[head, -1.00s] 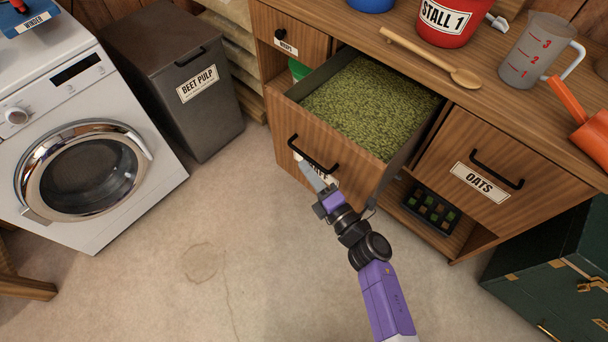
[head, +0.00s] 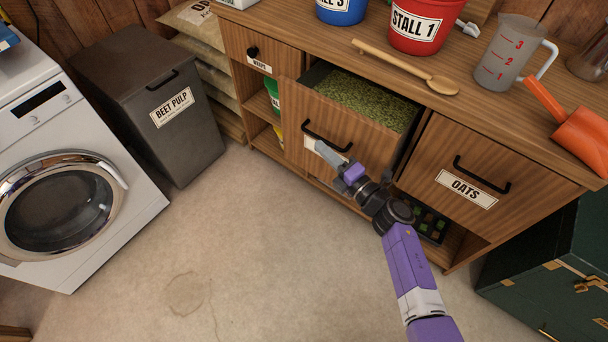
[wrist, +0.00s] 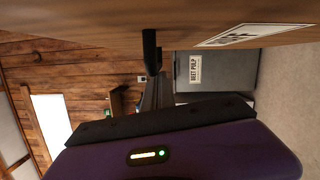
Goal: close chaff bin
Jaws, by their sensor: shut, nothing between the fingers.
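The chaff bin (head: 300,133) is a wooden drawer-like bin with a black bar handle (head: 326,136), filled with green chaff (head: 368,103). It stands partly pulled out from the wooden counter unit, its front ahead of the neighbouring oats front.
The oats bin (head: 472,163) is shut to the right. A wooden spoon (head: 405,66), red bucket (head: 419,24), measuring jug (head: 503,58) and orange scoop (head: 577,130) are on the counter. The beet pulp bin (head: 160,120) and washing machine (head: 70,190) stand left. The floor in front is clear.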

